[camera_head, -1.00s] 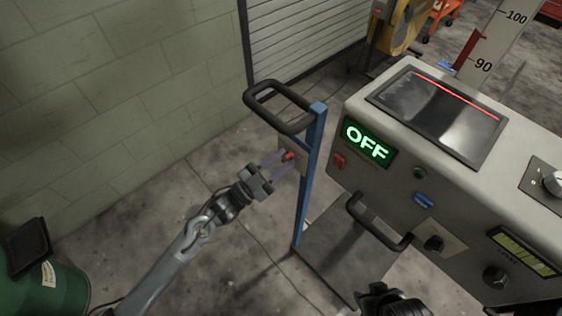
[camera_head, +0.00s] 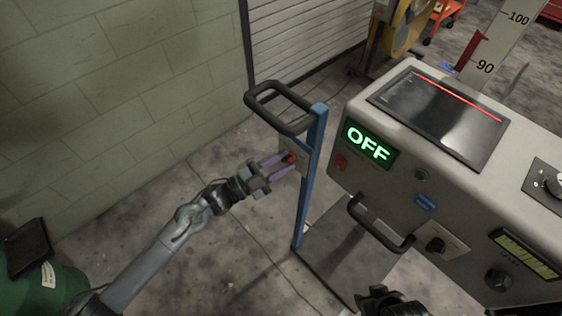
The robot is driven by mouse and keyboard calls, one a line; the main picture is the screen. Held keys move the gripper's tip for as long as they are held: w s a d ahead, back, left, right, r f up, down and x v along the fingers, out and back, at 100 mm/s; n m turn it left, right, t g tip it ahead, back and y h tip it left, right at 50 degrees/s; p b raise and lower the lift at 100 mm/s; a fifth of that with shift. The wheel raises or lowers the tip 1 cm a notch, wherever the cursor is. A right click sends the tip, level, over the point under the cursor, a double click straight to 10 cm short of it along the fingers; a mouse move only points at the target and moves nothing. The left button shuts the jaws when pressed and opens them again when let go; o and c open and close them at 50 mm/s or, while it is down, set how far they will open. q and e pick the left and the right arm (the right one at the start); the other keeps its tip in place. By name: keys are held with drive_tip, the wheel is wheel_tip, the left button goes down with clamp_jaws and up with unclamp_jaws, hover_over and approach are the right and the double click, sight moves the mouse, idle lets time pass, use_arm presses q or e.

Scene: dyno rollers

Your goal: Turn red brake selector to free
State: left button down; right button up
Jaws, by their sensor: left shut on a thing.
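The red brake selector (camera_head: 289,158) is a small red knob on a pale plate (camera_head: 301,150) fixed to the blue post (camera_head: 310,172). My left gripper (camera_head: 283,163) comes in from the left and is shut on the red knob, its purple-tinted fingers on either side of it. The fingers hide part of the knob, and I cannot read its setting. My right gripper shows only as a dark part (camera_head: 388,300) at the bottom edge; its fingers cannot be made out.
A black handle loop (camera_head: 280,88) tops the post. A grey console (camera_head: 440,150) with a green OFF sign (camera_head: 367,142) and a black front handle (camera_head: 380,238) stands to the right. A green drum (camera_head: 45,290) is at lower left.

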use_arm(q)
drive_tip(key=c, duration=1.2)
unclamp_jaws()
drive_tip(key=shift+o, duration=0.2)
drive_tip(key=shift+s+a, duration=0.1)
drive_tip(key=shift+a, duration=0.15)
drive_tip(key=p+v, duration=0.2)
drive_tip(key=v, duration=0.8)
drive_tip(key=shift+a, duration=0.15)
drive_tip(key=shift+f, duration=0.1)
